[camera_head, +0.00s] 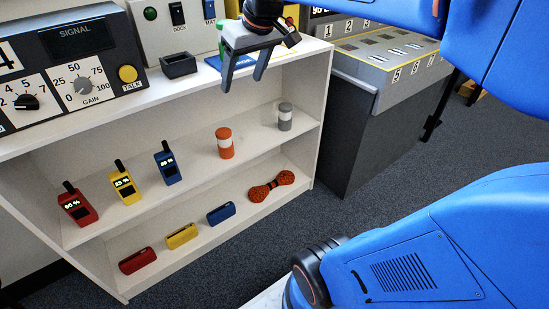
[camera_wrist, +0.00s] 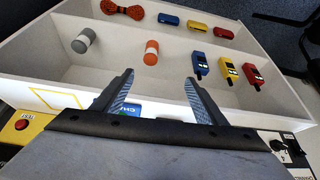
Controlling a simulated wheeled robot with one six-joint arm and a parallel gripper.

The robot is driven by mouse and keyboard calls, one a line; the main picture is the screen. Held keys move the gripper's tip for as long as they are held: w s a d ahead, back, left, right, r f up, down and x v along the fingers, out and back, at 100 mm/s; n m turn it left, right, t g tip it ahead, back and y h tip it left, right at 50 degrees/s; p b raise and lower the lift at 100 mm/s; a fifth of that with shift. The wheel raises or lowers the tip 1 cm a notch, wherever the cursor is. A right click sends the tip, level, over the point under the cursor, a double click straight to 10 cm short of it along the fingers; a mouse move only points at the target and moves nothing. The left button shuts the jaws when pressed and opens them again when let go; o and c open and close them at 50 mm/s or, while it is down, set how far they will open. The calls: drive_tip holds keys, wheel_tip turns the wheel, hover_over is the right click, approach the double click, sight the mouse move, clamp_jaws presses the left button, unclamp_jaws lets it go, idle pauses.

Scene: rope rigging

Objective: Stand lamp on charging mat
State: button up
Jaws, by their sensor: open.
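An orange cylinder with a white band (camera_head: 225,143), lamp-like, stands on the middle shelf; it also shows in the wrist view (camera_wrist: 151,52). A similar grey cylinder (camera_head: 285,117) stands to its right. A blue mat (camera_head: 213,62), seemingly the charging mat, lies on the shelf top behind my gripper; its lettered edge shows in the wrist view (camera_wrist: 131,109). A green object (camera_head: 221,45) stands at the mat, mostly hidden by my gripper; I cannot tell whether it is a lamp. My gripper (camera_head: 242,85) is open and empty, pointing down by the top's front edge.
Red (camera_head: 77,204), yellow (camera_head: 126,183) and blue (camera_head: 167,163) radios stand on the middle shelf. Small packs and an orange rope bundle (camera_head: 271,187) lie below. A black open box (camera_head: 178,65) sits left of the mat. A numbered console (camera_head: 385,55) stands right of the shelf.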

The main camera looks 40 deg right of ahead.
drive_tip(key=s+a+f+m, duration=0.1)
drive_tip(key=s+a+f, duration=0.1)
drive_tip(key=s+f, duration=1.4)
drive_tip(key=shift+s+a+h, duration=0.3)
drive_tip(key=shift+s, duration=0.1)
drive_tip(key=shift+c, duration=0.6)
idle(0.4)
